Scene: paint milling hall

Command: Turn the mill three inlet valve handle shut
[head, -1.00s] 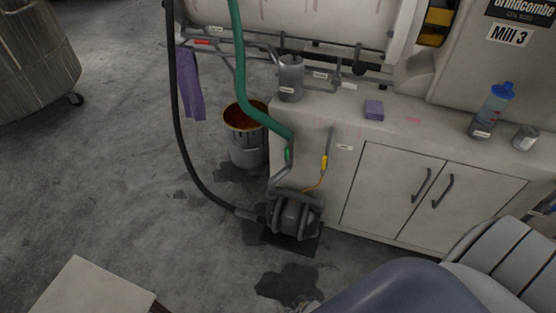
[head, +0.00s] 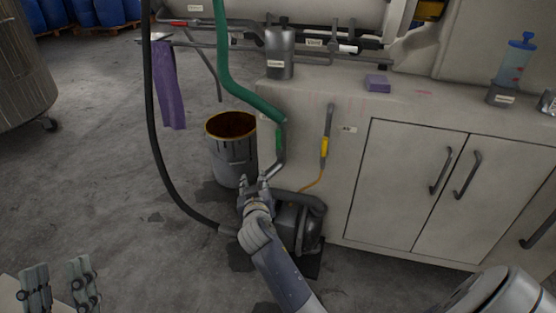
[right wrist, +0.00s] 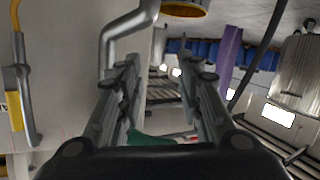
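I cannot tell for certain which part is the mill three inlet valve handle. A small red handle (head: 180,22) lies along the pipe under the mill body at the upper left. A lever-like grey pipe with a yellow sleeve (head: 324,147) stands against the cabinet side. My right gripper (head: 254,182) is open and empty, in front of the pump and below the green hose's lower end. Its parted fingers also show in the right wrist view (right wrist: 160,55), with a bent grey pipe (right wrist: 108,45) to their left. My left gripper (head: 58,284) is open and empty at the lower left.
A paint bucket (head: 231,155) stands behind my right gripper. The green hose (head: 224,60) and black hose (head: 150,120) hang nearby. The pump (head: 298,222) sits on the floor beside the cabinet (head: 395,190). A purple rag (head: 167,85) hangs left. Floor at left is clear.

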